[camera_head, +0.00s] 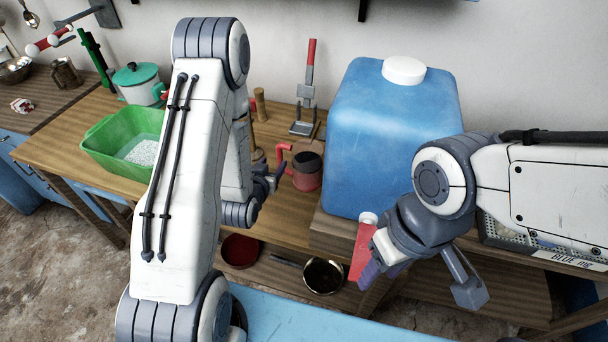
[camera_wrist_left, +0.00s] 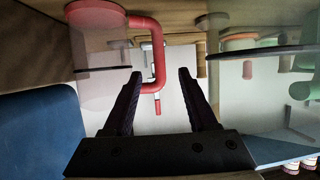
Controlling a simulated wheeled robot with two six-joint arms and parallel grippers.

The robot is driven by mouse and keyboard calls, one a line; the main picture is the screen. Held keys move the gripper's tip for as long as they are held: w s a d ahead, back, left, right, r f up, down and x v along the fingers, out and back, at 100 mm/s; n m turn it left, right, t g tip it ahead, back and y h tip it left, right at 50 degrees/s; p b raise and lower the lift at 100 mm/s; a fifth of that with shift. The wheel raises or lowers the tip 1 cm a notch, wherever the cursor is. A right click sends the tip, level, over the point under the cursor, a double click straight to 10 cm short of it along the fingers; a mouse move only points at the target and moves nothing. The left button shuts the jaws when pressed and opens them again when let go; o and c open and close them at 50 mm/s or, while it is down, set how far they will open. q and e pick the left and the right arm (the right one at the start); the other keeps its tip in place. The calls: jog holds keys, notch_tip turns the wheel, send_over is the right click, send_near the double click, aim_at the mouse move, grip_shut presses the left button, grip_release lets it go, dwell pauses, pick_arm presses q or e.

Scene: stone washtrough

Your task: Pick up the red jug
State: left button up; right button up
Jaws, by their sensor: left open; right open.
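The red jug (camera_head: 307,178) stands upright on the wooden bench, left of the big blue container. Its body is red with a dark upper part, and its red handle (camera_head: 283,156) points left. My left gripper (camera_head: 272,178) is open just left of the jug, at the handle side. In the left wrist view the jug (camera_wrist_left: 96,50) is at upper left, and its handle (camera_wrist_left: 159,55) shows between and beyond the open fingertips (camera_wrist_left: 160,78). I cannot tell whether the handle lies within the jaws. My right gripper (camera_head: 422,282) is open and empty at lower right, away from the jug.
The blue container (camera_head: 390,135) with a white cap stands right of the jug. A red bottle (camera_head: 363,250) is partly behind my right gripper. A grey-and-red stand (camera_head: 305,100) is behind the jug. A green tub (camera_head: 105,150) stands left; bowls (camera_head: 323,275) sit on the lower shelf.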

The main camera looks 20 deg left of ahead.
aim_at(279, 157)
pick_arm(q)
jog(key=x, duration=0.3)
jog(key=shift+s+f+p, duration=0.1)
jog(key=shift+p, duration=0.25)
jog(key=p+x, duration=0.1)
jog(key=x, duration=0.4)
jog(key=shift+s, duration=0.1)
grip_shut()
pick_arm(e)
jog(key=shift+r, duration=0.25)
